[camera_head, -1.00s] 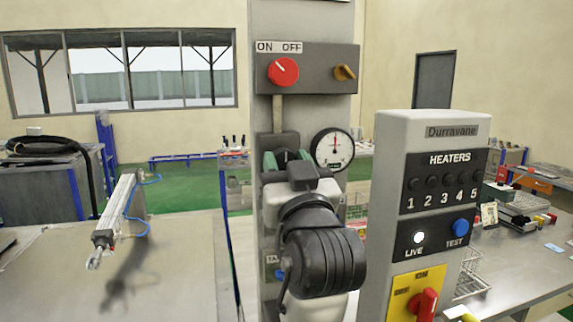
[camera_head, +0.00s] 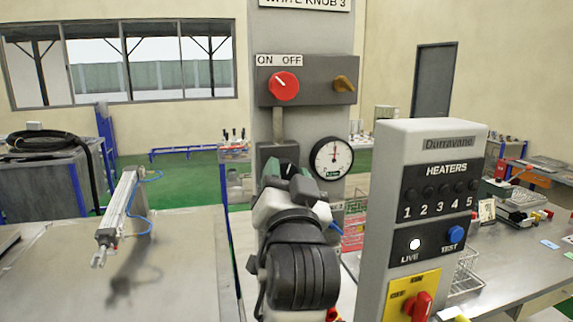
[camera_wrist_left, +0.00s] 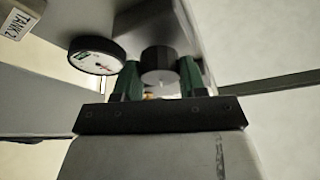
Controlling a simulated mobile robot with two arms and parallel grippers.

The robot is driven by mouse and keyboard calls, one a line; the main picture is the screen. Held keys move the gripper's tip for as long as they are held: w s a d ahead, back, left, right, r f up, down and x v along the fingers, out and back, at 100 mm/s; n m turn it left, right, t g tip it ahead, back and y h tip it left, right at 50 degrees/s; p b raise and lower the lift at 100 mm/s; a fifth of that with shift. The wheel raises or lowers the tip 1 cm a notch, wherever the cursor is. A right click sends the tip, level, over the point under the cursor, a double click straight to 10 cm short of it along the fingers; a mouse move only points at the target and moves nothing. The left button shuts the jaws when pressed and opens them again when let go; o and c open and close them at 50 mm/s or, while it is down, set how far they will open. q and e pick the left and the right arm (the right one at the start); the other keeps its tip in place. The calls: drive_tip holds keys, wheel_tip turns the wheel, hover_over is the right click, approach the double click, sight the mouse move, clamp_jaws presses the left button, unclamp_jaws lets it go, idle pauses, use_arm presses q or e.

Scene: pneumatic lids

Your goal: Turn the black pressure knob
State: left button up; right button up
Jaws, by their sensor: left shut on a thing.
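The black pressure knob (camera_wrist_left: 159,62) shows in the left wrist view, between the two green fingers of my left gripper (camera_wrist_left: 159,76). The fingers are shut on its sides. In the head view my left gripper (camera_head: 283,171) is at the front of the grey column, and its own wrist hides the knob. A round white pressure gauge (camera_head: 331,158) is just right of the gripper. The gauge also shows in the left wrist view (camera_wrist_left: 97,54), left of the knob. My right gripper is not in view.
A red knob (camera_head: 284,86) and an orange switch (camera_head: 344,84) sit on a grey panel above the gripper. A heater control post (camera_head: 440,148) stands close on the right. A metal table (camera_head: 60,270) with a pneumatic cylinder (camera_head: 120,212) is on the left.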

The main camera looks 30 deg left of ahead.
use_arm(q)
drive_tip(key=shift+r+m+h+p, duration=0.1)
drive_tip(key=shift+m+h+p, duration=0.2)
drive_tip(key=shift+m+p, duration=0.4)
drive_tip(key=shift+m, duration=0.3)
drive_tip(key=o, duration=0.9)
drive_tip(key=shift+a, duration=0.1)
